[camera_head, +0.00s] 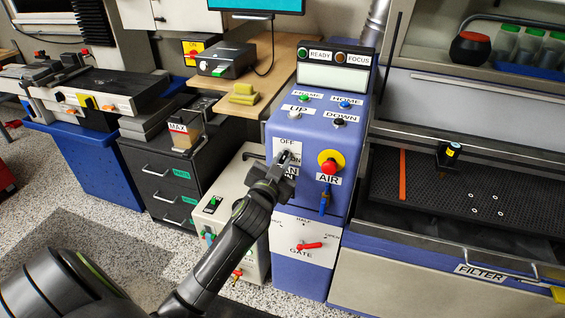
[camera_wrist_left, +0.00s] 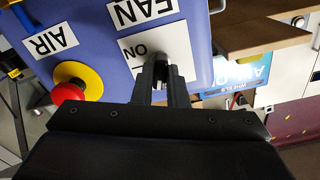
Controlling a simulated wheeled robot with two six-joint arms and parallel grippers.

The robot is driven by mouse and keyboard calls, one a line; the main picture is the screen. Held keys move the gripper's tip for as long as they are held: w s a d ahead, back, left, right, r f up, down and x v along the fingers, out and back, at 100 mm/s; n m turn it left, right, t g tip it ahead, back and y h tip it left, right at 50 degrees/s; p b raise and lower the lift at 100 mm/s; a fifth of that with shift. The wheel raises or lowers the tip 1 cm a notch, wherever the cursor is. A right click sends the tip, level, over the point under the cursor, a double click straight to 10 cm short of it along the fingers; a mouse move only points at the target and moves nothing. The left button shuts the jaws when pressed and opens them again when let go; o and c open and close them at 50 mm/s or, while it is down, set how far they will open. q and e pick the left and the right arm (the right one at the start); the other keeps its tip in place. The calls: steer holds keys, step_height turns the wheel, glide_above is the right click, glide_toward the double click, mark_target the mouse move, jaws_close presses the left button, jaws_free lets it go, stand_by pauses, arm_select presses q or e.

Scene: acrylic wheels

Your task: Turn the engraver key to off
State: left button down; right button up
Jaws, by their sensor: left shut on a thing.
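The engraver's blue control column (camera_head: 290,209) stands mid-picture in the head view. On its front is a white key plate (camera_head: 288,144) with OFF at the top and ON at the right. My left gripper (camera_head: 284,162) reaches it from below and is shut on the key. In the left wrist view the two fingers (camera_wrist_left: 166,74) close around the dark key (camera_wrist_left: 160,65), beside the upside-down ON mark (camera_wrist_left: 133,53). The fingers hide much of the key, so its exact angle is hard to tell. My right gripper is not in view.
Right of the key is a red stop button on a yellow disc (camera_head: 331,162). It also shows in the left wrist view (camera_wrist_left: 78,82). Below are the FAN label and a red gate lever (camera_head: 309,246). A wooden bench (camera_head: 259,84) stands behind, left of the column.

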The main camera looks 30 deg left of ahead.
arm_select(q)
steer(key=shift+f, duration=0.15)
steer(key=shift+n+b, duration=0.35)
steer(key=shift+n, duration=0.25)
steer(key=n, duration=0.2)
steer(key=shift+n+b, duration=0.4)
steer(key=c, duration=1.3)
jaws_free()
steer(key=shift+p+v, duration=0.55)
steer(key=shift+v, duration=0.65)
steer(key=shift+p+v, duration=0.55)
steer(key=shift+v, duration=1.75)
